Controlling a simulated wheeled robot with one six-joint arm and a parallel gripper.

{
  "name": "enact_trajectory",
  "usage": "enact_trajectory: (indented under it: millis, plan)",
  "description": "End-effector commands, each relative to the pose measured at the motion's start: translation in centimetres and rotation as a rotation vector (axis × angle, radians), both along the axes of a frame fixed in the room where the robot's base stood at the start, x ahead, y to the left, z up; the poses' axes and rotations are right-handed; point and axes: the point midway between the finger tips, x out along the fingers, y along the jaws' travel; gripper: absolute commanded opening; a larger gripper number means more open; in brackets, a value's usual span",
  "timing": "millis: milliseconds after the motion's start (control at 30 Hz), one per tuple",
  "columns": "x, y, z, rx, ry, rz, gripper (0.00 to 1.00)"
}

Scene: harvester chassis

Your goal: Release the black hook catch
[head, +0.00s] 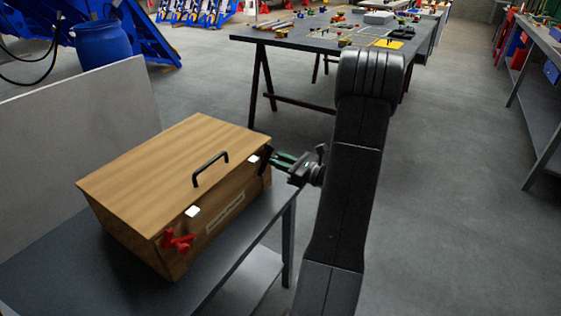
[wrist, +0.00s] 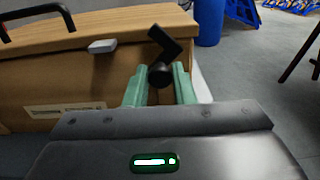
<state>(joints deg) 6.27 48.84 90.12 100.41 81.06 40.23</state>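The wooden box (head: 165,165) stands on a grey bench with its lid down. The black hook catch (wrist: 166,48) is on the front of the box, at the right end in the head view. In the wrist view its arm is tilted and its round knob lies between my green fingertips. My gripper (head: 277,160) reaches the catch from the right; in the wrist view my gripper (wrist: 160,85) has a finger on each side of the knob, with no clear gap showing. In the head view the catch is small and partly hidden by my fingers.
A red catch (head: 178,241) is at the box's left front. A black handle (head: 210,168) and white plates (head: 192,211) are also on the box. A grey panel (head: 75,145) stands behind it. The worktable (head: 300,40) at the back holds many parts. Open floor lies to the right.

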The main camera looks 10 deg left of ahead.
Motion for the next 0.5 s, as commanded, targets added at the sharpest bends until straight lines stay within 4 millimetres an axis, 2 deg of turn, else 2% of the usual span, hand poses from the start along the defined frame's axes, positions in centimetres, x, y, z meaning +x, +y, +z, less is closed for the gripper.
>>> enact_trajectory:
  millis: [200, 500]
  plan:
    - [0.04, -0.04, 0.04, 0.003, 0.008, 0.0, 0.0]
    - [0.59, -0.25, -0.65, 0.058, 0.159, 0.0, 0.0]
